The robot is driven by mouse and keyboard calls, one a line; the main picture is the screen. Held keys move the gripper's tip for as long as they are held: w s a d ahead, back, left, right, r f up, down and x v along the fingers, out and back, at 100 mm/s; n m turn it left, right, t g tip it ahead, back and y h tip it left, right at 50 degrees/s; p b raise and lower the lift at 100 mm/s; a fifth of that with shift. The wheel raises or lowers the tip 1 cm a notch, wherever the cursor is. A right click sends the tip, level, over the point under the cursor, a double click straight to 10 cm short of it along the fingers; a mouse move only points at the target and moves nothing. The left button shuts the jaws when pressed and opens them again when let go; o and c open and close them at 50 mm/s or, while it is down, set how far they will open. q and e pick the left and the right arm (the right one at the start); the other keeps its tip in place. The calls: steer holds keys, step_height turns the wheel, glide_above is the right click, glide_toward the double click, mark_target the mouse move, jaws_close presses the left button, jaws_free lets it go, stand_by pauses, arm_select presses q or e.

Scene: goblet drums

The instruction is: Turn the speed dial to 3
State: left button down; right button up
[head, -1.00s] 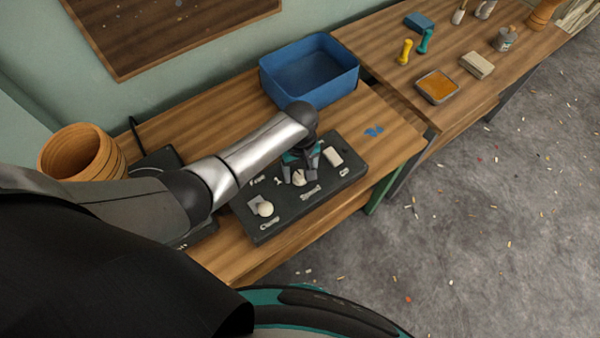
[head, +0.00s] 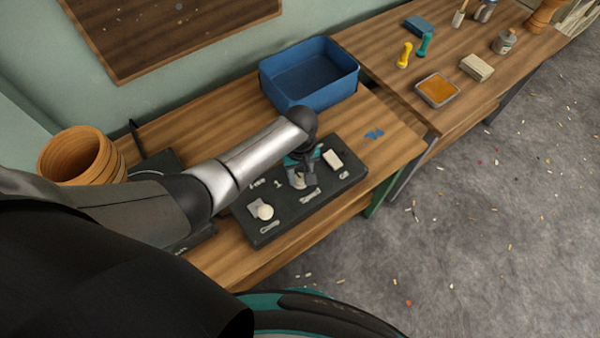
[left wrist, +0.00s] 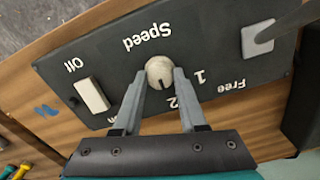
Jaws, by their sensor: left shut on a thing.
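The speed dial (left wrist: 159,70) is a pale round knob on a dark control panel (left wrist: 110,50), beside the word "Speed". My left gripper (left wrist: 160,80) is shut on it, one finger on each side. In the left wrist view a dark mark on the knob points down, close to the "2". The "1" is to the right; no "3" can be read, and the left finger covers part of the scale. In the head view my left gripper (head: 301,180) is over the panel (head: 285,222) and mostly hides the dial. My right gripper is not in view.
The panel also has a pale switch (head: 332,158) by "Off" and a round-ended clamp lever (head: 263,211). A blue bin (head: 310,85) stands behind, and a wooden pot (head: 78,155) is at the left. A second table (head: 440,60) holds small items. Blue scraps (head: 374,133) lie near the panel.

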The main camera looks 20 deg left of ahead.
arm_select(q)
steer(key=shift+m, duration=0.3)
steer(key=shift+r+m+p, duration=0.1)
steer(key=shift+m+p, duration=0.7)
steer(key=m+p, duration=0.1)
steer(key=m, duration=0.1)
steer(key=shift+m, duration=0.4)
steer(key=m+p, duration=0.1)
steer(key=m, duration=0.2)
steer(key=shift+m, duration=0.3)
steer(key=shift+m+p, duration=0.3)
steer(key=shift+m, duration=1.3)
steer(key=shift+c, duration=2.3)
jaws_free()
